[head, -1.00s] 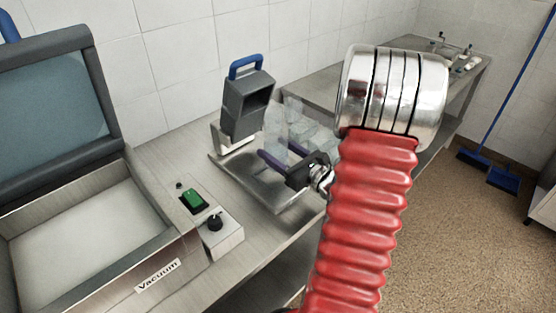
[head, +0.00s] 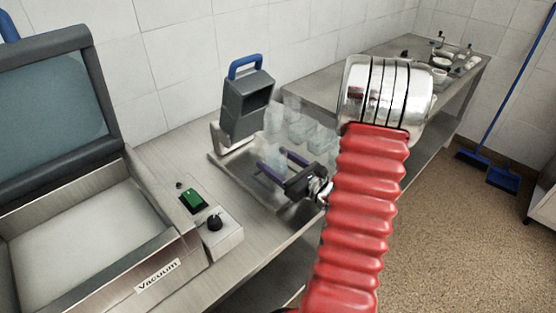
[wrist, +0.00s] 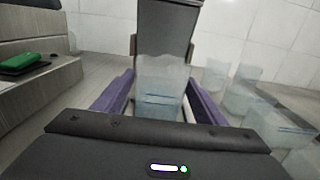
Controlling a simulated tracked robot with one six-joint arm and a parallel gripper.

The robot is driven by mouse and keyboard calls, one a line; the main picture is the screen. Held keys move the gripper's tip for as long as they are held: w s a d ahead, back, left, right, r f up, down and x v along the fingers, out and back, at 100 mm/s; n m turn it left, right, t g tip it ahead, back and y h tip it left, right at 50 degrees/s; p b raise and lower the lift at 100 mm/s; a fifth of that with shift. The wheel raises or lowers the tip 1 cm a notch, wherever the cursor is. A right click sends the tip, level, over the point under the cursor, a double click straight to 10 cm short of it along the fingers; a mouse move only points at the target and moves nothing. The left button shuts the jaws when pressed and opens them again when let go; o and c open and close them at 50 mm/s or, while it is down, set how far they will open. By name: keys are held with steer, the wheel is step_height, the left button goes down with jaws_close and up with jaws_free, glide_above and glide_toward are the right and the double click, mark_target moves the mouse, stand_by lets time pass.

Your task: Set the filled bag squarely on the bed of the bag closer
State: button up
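The bag closer is a grey upright head (head: 247,105) with a blue handle, standing over a flat metal bed (head: 232,168). In the wrist view its grey column (wrist: 165,28) rises straight ahead. My gripper (head: 272,157), with two purple fingers, is low over the bed and points toward the closer. It looks open, with the fingers spread apart. The translucent, pale blue filled bag (wrist: 160,85) stands upright between the fingers in the wrist view, its lower part hidden by the gripper body. I cannot tell whether its base rests fully on the bed.
Several other translucent bags (head: 318,135) stand to the right of the closer. A vacuum machine (head: 60,240) with its lid raised is at the left, beside a green switch (head: 193,200). A rear bench (head: 345,78) carries small items.

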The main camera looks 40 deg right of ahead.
steer(key=shift+o, duration=1.1)
steer(key=shift+r, duration=0.1)
steer(key=shift+s+d, duration=0.2)
steer(key=shift+s, duration=5.85)
steer(key=shift+s, duration=0.1)
